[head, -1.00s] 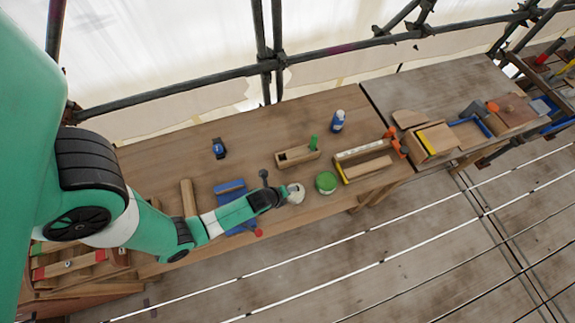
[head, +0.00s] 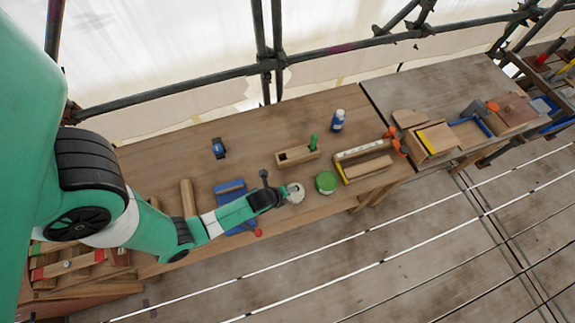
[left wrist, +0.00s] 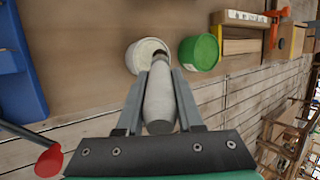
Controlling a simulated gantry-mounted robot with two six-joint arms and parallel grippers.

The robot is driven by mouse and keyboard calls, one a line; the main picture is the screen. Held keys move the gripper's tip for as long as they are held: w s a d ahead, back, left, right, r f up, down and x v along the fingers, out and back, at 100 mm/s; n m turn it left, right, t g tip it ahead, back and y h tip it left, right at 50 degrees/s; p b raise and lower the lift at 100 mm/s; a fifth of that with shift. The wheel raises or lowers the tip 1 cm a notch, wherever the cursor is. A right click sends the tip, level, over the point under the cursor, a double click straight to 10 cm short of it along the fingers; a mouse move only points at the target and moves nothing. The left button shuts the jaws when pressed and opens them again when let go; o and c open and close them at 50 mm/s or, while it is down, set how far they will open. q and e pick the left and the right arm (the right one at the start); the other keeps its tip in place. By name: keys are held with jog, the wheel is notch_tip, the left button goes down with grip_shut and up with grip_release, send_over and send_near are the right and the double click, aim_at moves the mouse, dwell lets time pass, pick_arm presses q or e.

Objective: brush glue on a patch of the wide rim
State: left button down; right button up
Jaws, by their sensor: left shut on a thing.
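My left gripper (head: 276,196) is low over the front of the bench. In the left wrist view its fingers (left wrist: 160,88) are shut on a pale, tapered handle, likely the brush (left wrist: 160,105). The brush's dark far end points at the white pot (left wrist: 148,50), which has pale contents, and overlaps its near edge. I cannot tell whether its tip is inside. The white pot (head: 296,193) stands just right of the gripper in the head view. I cannot make out the wide rim in either view. My right gripper is not in view.
A green-lidded tin (head: 326,183) stands right of the pot. A slotted wooden block (head: 297,156) and a blue-white bottle (head: 338,121) stand behind. A wooden tray (head: 362,162) is farther right. A blue tool (head: 230,187) lies left. The back left bench is mostly clear.

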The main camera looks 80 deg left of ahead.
pick_arm(q)
jog(key=shift+f+b, duration=0.4)
jog(key=shift+f, duration=0.15)
jog(key=shift+f, duration=0.1)
dwell(1.2)
notch_tip(320, 180, up, 7)
jog(key=p, duration=0.7)
jog(key=shift+p, duration=0.4)
